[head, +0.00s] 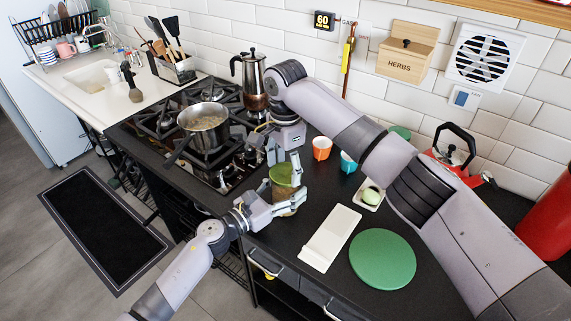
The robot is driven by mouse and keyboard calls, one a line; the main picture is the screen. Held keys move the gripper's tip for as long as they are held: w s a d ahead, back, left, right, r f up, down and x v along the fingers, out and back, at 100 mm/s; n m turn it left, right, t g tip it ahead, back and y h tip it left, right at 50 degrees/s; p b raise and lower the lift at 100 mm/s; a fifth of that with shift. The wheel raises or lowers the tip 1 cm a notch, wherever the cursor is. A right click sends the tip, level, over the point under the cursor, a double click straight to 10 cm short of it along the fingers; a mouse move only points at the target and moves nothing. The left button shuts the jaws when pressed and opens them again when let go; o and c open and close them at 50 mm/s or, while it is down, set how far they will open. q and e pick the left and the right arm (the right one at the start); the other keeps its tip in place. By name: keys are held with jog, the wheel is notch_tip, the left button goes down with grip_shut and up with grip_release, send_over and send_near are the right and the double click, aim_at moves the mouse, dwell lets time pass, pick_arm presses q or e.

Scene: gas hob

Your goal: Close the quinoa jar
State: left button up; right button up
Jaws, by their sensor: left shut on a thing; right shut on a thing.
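The quinoa jar (284,190) is a small clear jar near the front edge of the black counter, right of the hob. My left gripper (279,207) comes in from the lower left and is shut on the jar's body, hiding part of it. A green lid (284,173) is at the top of the jar. My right gripper (286,167) reaches down from above and is shut on the lid. I cannot tell whether the lid is seated or just above the rim.
A steel pot (205,128) and a moka pot (252,80) stand on the hob at the left. An orange cup (321,148) and a teal cup (348,163) are behind. A white board (330,240) and a green round board (382,259) lie at the right.

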jog(key=m, duration=0.4)
jog(key=shift+a+f, duration=0.1)
jog(key=m, duration=0.4)
jog(key=shift+m, duration=0.3)
jog(key=m, duration=0.7)
jog(key=shift+m, duration=0.4)
jog(key=o, duration=0.8)
jog(key=shift+c, duration=0.2)
